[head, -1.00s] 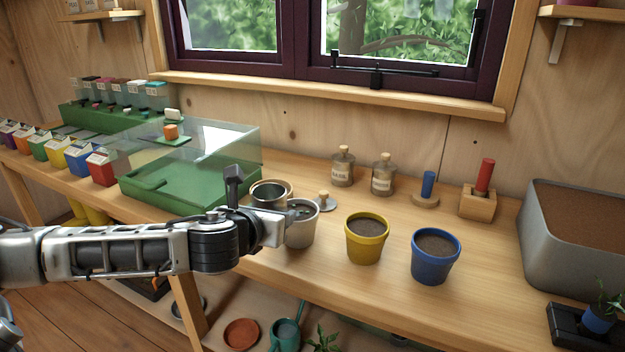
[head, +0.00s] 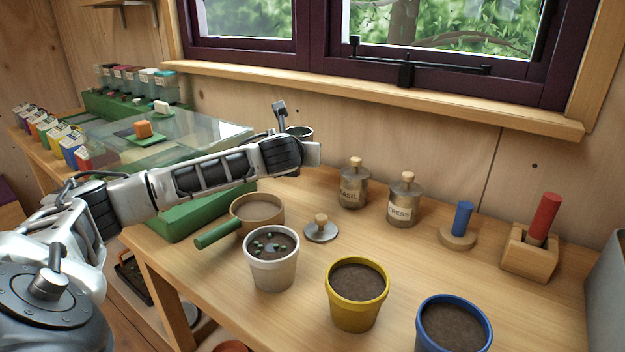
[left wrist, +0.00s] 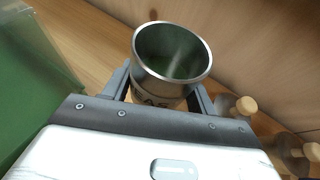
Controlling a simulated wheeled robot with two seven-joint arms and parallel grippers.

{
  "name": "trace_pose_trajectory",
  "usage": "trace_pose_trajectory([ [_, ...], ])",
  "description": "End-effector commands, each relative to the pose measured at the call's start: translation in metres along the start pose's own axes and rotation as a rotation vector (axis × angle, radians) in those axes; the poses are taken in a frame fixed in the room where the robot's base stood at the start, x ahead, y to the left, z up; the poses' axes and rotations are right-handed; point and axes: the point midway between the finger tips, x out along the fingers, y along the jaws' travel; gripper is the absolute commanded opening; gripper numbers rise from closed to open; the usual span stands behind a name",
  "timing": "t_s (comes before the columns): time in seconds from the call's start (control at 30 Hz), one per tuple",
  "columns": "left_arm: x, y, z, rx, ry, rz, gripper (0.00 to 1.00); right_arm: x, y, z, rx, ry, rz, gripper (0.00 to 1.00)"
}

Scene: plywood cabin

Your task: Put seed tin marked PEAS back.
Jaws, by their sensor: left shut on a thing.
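My left gripper (left wrist: 170,95) is shut on an open metal tin (left wrist: 172,58), raised above the back of the bench. Only part of its label shows below the rim in the left wrist view, so I cannot read the whole word. In the head view the tin's rim (head: 299,132) shows just behind my left gripper (head: 308,152). A round metal lid with a wooden knob (head: 321,230) lies on the bench, apart from the tin. A white pot (head: 272,270) holds soil with several pale green seeds on top. My right gripper is not in view.
Stoppered jars marked BASIL (head: 352,188) and CRESS (head: 403,206) stand behind the lid. A sieve with a green handle (head: 218,235) lies left of it. Yellow (head: 356,312) and blue (head: 452,338) pots stand in front. A clear-covered green tray (head: 180,217) is at left.

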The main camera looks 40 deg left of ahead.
Motion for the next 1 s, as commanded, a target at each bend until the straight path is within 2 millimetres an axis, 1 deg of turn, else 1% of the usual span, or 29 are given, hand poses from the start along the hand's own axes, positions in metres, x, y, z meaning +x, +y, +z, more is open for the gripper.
trace_pose_trajectory([
  [0.03,0.014,-0.006,-0.002,-0.005,0.001,-0.002,0.31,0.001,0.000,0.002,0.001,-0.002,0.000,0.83],
  [0.1,0.029,-0.009,-0.015,-0.002,0.002,-0.001,0.31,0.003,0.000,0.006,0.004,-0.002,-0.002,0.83],
  [0.2,0.048,-0.013,-0.025,-0.001,0.001,0.000,0.31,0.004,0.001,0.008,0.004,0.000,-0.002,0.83],
  [0.3,0.060,-0.016,-0.030,0.000,-0.001,0.000,0.31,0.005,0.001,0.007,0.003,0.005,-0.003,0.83],
  [0.53,0.073,-0.019,-0.039,0.002,-0.001,-0.001,0.31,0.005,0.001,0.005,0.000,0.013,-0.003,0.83],
  [0.7,0.083,-0.019,-0.063,0.004,0.001,0.000,0.31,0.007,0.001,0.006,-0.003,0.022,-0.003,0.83],
  [0.73,0.084,-0.019,-0.065,0.004,0.001,-0.002,0.31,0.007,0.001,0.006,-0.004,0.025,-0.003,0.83],
  [0.87,0.085,-0.019,-0.065,0.002,-0.003,-0.002,0.31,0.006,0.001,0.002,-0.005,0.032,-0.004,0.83],
  [1.0,0.085,-0.019,-0.065,0.002,-0.002,-0.002,0.31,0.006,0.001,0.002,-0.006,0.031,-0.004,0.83],
])
